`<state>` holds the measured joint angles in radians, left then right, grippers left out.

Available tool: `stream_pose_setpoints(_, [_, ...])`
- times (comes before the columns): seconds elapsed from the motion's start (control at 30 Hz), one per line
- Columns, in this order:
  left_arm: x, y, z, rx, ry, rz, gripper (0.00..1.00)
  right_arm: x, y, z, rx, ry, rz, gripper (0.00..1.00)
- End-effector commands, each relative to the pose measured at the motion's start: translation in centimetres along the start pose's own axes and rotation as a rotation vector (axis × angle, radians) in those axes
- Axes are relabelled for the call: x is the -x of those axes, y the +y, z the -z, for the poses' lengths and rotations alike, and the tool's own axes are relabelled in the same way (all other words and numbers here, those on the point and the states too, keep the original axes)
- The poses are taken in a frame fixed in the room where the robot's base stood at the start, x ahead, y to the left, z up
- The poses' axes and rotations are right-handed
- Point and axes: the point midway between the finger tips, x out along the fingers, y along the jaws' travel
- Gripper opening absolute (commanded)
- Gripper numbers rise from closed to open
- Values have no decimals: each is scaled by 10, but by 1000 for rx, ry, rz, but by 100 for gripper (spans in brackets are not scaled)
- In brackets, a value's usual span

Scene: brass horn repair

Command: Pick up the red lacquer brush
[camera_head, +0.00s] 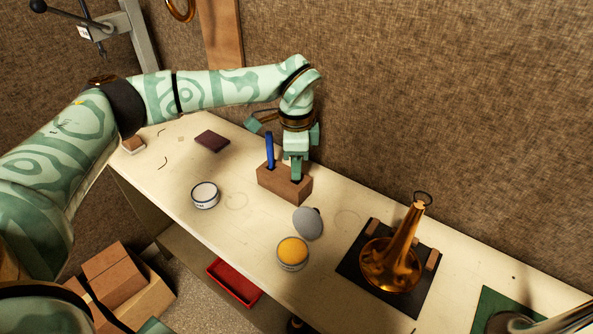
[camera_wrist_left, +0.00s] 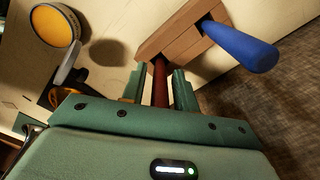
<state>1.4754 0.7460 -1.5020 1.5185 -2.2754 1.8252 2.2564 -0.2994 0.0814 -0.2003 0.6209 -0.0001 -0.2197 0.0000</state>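The red lacquer brush (camera_wrist_left: 160,85) shows in the left wrist view as a dark red handle standing in the wooden block (camera_head: 280,188). My left gripper (camera_head: 296,172) is directly over the right part of this block, pointing down. In the left wrist view the gripper's fingers (camera_wrist_left: 158,88) stand on either side of the red handle, with a small gap beside it, so the gripper looks open around it. In the head view the brush is hidden behind the gripper. My right gripper is not in view.
A blue-handled tool (camera_head: 270,150) stands in the same block, close to the gripper. A white-lidded tin (camera_head: 205,195), a grey pad (camera_head: 308,222), a yellow tin (camera_head: 292,252) and a brass horn (camera_head: 393,262) on a dark mat are on the bench.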

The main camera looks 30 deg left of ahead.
Motion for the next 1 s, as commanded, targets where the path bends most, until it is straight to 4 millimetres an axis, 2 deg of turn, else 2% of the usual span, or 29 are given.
stream_pose_setpoints(0.03, [0,0,0,0,0,0,15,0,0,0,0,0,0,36])
stream_pose_setpoints(0.1, [0,0,0,0,0,0,0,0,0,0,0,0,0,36])
stream_pose_setpoints(0.37, [0,0,0,0,0,0,0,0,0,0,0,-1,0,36])
stream_pose_setpoints(0.47, [7,0,0,1,1,1,0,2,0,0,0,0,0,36])
stream_pose_setpoints(0.57, [24,0,0,1,2,3,0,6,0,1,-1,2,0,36])
stream_pose_setpoints(0.8, [78,-1,0,0,2,5,0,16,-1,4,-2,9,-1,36])
stream_pose_setpoints(1.0, [99,0,0,1,0,0,0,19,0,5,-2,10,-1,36])
